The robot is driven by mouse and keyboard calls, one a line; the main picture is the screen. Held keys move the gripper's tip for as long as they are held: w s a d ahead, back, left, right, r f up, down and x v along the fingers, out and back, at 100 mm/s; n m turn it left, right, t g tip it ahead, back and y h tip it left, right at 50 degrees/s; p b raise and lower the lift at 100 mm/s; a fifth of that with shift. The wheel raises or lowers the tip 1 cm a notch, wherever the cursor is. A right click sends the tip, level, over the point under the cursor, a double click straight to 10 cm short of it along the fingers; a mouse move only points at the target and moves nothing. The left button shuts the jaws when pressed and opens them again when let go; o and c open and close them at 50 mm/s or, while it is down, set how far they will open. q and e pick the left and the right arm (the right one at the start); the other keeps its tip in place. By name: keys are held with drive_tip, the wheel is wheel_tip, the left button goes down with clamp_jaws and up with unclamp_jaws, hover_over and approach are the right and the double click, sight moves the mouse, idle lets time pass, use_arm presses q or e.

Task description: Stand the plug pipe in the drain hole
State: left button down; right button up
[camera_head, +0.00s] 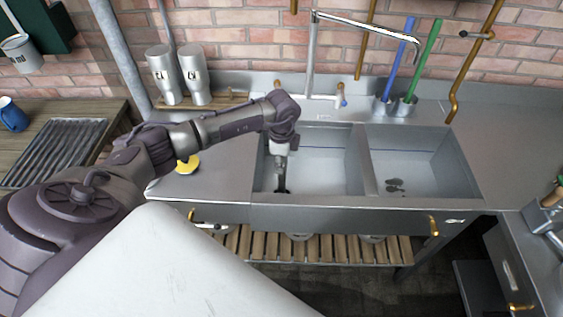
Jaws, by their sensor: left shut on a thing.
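My left gripper (281,188) points down into the left sink basin (325,165), near that basin's left wall. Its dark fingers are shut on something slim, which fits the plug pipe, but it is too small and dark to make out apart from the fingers. I cannot tell if it touches the basin floor. The drain hole under the gripper is not clearly visible. The right basin (430,170) shows dark round marks (395,186) on its floor, perhaps a drain. My right gripper is not in view.
A tall faucet (311,60) stands behind the basins. Blue and green brushes stand in metal cups (383,104) at the back right. Two metal canisters (160,75) stand at the back left. A yellow item (187,165) lies left of the basin. The right counter is mostly clear.

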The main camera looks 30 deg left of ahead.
use_arm(q)
drive_tip(key=shift+f+b, duration=0.6)
drive_tip(key=shift+f, duration=0.35)
drive_tip(key=c, duration=0.9)
unclamp_jaws()
drive_tip(key=shift+o, duration=0.2)
wheel_tip(320, 180, up, 12)
